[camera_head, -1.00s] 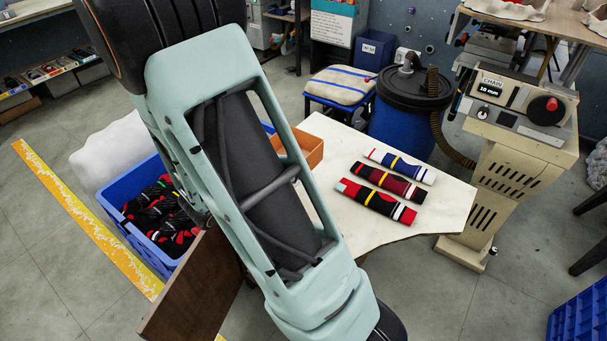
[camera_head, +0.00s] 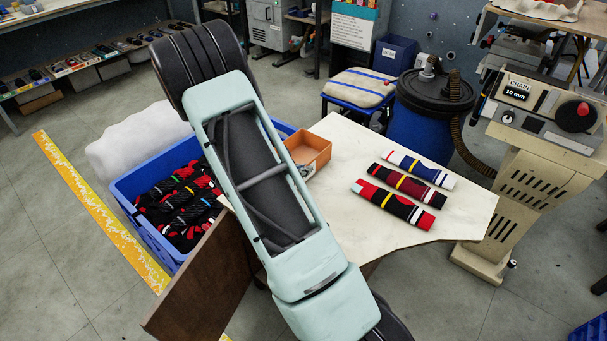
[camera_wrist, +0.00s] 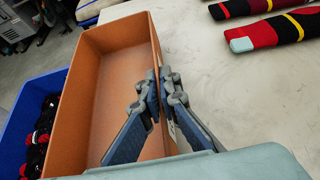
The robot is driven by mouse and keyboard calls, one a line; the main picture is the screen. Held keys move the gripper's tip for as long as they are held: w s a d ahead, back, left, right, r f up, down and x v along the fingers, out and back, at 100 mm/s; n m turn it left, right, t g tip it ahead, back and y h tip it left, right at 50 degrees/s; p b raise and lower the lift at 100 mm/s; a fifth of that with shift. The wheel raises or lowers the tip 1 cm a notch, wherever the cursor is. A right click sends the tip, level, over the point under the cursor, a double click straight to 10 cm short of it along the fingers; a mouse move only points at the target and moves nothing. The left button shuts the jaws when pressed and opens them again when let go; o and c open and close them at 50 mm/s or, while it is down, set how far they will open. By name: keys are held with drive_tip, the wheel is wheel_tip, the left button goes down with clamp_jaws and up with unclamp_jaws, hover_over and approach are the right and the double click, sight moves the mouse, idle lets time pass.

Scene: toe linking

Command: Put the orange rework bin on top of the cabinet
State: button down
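The orange rework bin (camera_head: 309,147) is an open, empty box on the left part of the pale worktable. It fills the left-middle of the wrist view (camera_wrist: 103,95). My gripper (camera_wrist: 157,78) straddles the bin's right wall, one finger inside and one outside, and looks closed on it. In the head view my arm hides most of the gripper and part of the bin. A beige cabinet (camera_head: 530,190) with slotted sides stands right of the table, with a control box marked "CHAIN 10 mm" on it. A grey cabinet (camera_head: 271,25) stands at the back.
Several rolled socks (camera_head: 410,185) lie on the worktable (camera_head: 350,215). A blue crate (camera_head: 150,222) of dark socks stands to its left, near a brown panel (camera_head: 205,285). A blue drum (camera_head: 425,125) with a hose and a cushioned stool (camera_head: 360,90) stand behind the table.

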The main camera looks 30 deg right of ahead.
drive_tip(key=shift+f, duration=0.45)
drive_tip(key=shift+f, duration=0.2)
drive_tip(key=c, duration=2.2)
unclamp_jaws()
drive_tip(key=shift+o, duration=0.2)
drive_tip(key=shift+r, duration=0.3)
drive_tip(key=p+v, duration=0.2)
drive_tip(key=v, duration=1)
drive_tip(key=shift+f, duration=0.2)
